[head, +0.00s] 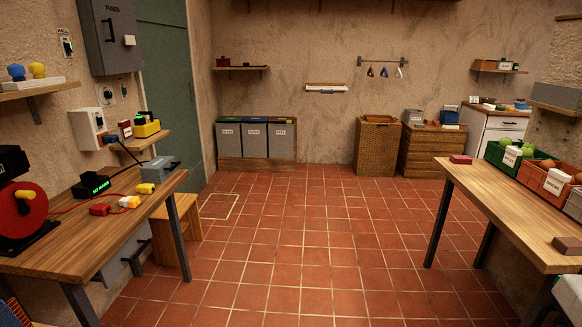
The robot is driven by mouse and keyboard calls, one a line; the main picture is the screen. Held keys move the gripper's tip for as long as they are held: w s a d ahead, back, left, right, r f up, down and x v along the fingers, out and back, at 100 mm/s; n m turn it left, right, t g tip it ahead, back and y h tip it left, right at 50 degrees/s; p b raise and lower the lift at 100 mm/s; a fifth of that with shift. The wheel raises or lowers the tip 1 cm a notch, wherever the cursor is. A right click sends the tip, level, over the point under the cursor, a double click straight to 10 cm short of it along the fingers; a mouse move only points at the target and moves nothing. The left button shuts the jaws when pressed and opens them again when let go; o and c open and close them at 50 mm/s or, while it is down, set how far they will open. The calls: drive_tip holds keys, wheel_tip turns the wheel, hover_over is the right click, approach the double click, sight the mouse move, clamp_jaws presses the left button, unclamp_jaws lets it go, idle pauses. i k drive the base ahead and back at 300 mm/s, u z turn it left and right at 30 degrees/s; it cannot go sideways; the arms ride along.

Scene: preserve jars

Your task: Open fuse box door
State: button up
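The fuse box (97,52) is a grey metal cabinet marked FUSES, high on the left wall beside the green door. Its door (120,58) looks closed, with its front facing right into the room. A dark upright bar handle (108,31) is on the door's front, and a small white piece (130,40) sits to the right of it. The top of the box is cut off by the picture's edge. My gripper is not visible in the head view.
A wooden workbench (60,238) with a red reel, a black device and small coloured blocks stands at left, below the box. A stool (182,205) stands beside it. A long table (500,200) with crates stands at right. The tiled floor (290,250) between is clear.

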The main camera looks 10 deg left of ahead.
sight(116, 27)
drive_tip(key=u, duration=0.3)
drive_tip(key=i, duration=1.95)
drive_tip(key=u, duration=0.8)
drive_tip(key=i, duration=1.95)
drive_tip(key=u, duration=0.4)
